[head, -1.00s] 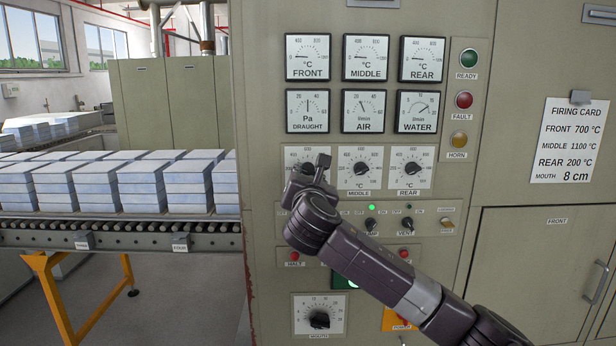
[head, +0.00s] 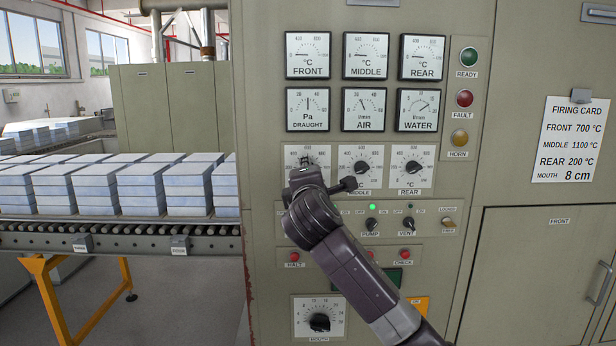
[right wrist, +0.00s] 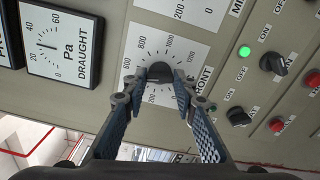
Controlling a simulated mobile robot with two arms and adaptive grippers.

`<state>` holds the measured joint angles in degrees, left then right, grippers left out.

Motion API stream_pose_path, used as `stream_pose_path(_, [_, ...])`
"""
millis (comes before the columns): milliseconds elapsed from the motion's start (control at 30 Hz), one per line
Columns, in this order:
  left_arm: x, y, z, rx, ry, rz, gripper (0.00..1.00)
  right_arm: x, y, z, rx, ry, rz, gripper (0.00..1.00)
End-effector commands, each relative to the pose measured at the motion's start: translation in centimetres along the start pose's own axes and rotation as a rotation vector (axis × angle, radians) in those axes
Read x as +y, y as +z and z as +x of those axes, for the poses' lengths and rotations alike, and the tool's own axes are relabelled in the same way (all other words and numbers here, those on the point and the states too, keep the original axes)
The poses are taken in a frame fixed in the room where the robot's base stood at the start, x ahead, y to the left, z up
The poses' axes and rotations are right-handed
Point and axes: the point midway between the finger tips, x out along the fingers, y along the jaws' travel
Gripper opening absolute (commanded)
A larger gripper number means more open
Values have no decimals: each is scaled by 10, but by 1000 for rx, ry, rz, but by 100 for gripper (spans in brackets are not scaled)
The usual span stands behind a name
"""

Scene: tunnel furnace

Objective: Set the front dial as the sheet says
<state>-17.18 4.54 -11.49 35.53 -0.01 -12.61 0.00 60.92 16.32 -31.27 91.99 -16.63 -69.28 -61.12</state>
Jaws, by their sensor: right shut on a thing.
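The firing card (head: 568,140) hangs at the right in the head view and reads FRONT 700 °C. The front dial (head: 306,153) is the left one of a row of three, largely covered by my right gripper (head: 305,171). In the right wrist view, the dial's black knob (right wrist: 158,68) sits between the two fingertips (right wrist: 160,76), which are shut on it. Its white scale (right wrist: 165,45) shows around the knob, but I cannot read the pointer's setting. My left gripper is not in view.
The middle dial (head: 361,167) and rear dial (head: 413,168) sit close to the right. Below are the pump switch (head: 372,224) and vent switch (head: 408,224). Gauges fill the panel above. A conveyor (head: 120,240) with stacked pale blocks stands at the left.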

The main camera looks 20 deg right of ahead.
Motion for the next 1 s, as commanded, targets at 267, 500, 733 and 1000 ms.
stream_pose_path(267, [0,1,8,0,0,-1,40,-3,-1,0,0,-3,259,2])
stream_pose_path(500, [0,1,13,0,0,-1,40,-3,-1,0,0,-3,444,2])
stream_pose_path(733, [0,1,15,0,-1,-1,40,-3,-1,0,0,-5,561,2])
stream_pose_path(1000, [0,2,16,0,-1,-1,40,-3,0,0,-2,-5,621,2])
